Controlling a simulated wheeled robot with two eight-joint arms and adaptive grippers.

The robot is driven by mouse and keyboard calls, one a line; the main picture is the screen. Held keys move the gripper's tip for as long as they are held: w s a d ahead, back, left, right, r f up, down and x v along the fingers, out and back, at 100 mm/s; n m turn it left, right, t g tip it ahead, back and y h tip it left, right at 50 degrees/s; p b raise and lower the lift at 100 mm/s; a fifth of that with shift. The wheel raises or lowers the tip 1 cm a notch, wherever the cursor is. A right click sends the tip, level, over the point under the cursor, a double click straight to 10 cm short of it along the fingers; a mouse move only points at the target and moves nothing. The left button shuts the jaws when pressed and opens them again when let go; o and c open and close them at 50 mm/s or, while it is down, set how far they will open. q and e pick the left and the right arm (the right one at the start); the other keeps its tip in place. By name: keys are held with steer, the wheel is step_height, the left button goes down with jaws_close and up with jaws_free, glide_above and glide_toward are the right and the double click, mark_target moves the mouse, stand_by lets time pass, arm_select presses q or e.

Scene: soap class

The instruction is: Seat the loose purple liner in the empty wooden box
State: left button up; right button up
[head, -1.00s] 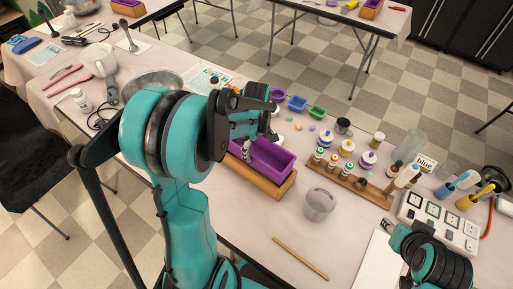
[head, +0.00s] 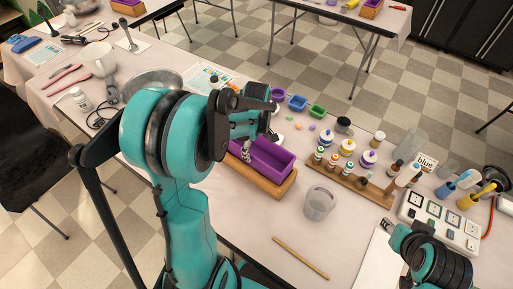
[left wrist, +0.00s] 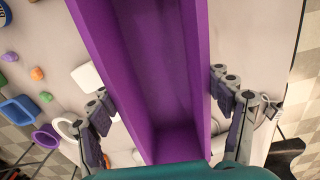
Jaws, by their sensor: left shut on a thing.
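The purple liner (head: 268,158) is a long open trough. It sits at the wooden box (head: 262,182), its purple side standing above the box's light-brown front wall. I cannot tell how deep it is in the box. My left gripper (head: 255,137) is over the liner's far-left part, which its hand and arm partly hide. In the left wrist view the liner (left wrist: 150,70) runs between the two fingers of the left gripper (left wrist: 166,130), shut on it across its width. My right arm shows at the lower right, with its gripper (head: 391,228) mostly hidden and its fingers unclear.
A clear cup (head: 319,203) and a wooden stick (head: 300,257) are right of and in front of the box. A wooden rack (head: 352,184) of small bottles stands to the right. Small coloured trays (head: 298,103) lie behind. A metal bowl (head: 152,80) is at the back left.

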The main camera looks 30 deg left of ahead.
mark_target(257, 155)
arm_select(q)
steer(key=shift+f+b, duration=1.85)
steer(key=shift+f, duration=0.45)
stand_by(1.2)
steer(key=o, duration=1.3)
step_height(257, 155, up, 9)
steer(key=p, duration=0.7)
stand_by(0.6)
steer(key=s+d+r+m+t, duration=0.7)
steer(key=s+d+r+m, duration=0.3)
steer(key=m, duration=0.6)
steer(key=shift+s+d+r, duration=0.2)
steer(key=shift+s+d, duration=0.1)
steer(key=shift+s, duration=0.25)
